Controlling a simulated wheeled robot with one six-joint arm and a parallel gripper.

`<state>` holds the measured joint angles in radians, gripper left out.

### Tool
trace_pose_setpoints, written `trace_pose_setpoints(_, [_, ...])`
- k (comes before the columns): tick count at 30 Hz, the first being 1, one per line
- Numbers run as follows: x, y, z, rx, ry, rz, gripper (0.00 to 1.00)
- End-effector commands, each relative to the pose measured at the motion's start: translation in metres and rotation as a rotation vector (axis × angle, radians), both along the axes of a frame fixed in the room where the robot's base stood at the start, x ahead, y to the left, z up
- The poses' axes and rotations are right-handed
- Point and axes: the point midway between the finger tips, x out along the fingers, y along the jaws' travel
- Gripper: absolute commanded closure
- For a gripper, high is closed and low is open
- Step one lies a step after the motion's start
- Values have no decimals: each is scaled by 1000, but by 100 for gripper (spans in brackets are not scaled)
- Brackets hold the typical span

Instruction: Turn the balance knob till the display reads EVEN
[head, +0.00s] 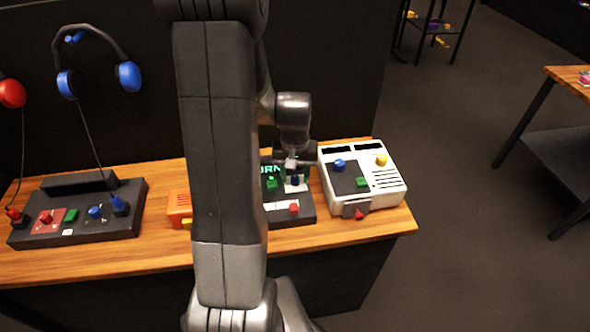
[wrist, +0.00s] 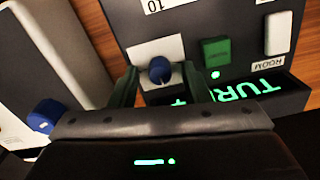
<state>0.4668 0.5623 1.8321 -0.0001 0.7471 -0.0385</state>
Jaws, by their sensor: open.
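A dark panel (head: 300,218) stands on the wooden bench, partly behind my arm. A blue knob (wrist: 159,70) sits on its white plate; it also shows in the head view (head: 295,181), just below my gripper. No name for this knob is readable. My gripper (wrist: 160,82) is open, with one finger on each side of the blue knob; I cannot tell whether either finger touches it. The display (wrist: 255,97) shows green letters, upside down in the wrist view, reading "TUR" with the rest hidden by my gripper. In the head view, "URN" shows on the display (head: 270,169).
A green button (wrist: 216,52) and a white piece marked ROOM (wrist: 278,33) are beside the knob. A white device (head: 390,190) with blue and yellow knobs stands close on the right. An orange box (head: 179,207) and a dark headphone console (head: 110,220) are left.

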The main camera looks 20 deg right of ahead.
Motion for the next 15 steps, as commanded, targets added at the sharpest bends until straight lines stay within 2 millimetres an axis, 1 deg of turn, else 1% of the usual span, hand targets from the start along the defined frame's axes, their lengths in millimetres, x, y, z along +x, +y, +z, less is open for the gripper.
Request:
trace_pose_setpoints(5, [1,0,15,-2,-4,0,57])
trace_pose_setpoints(8, [1,0,32,-2,-5,0,57])
trace_pose_setpoints(15, [1,0,88,-3,-6,0,57])
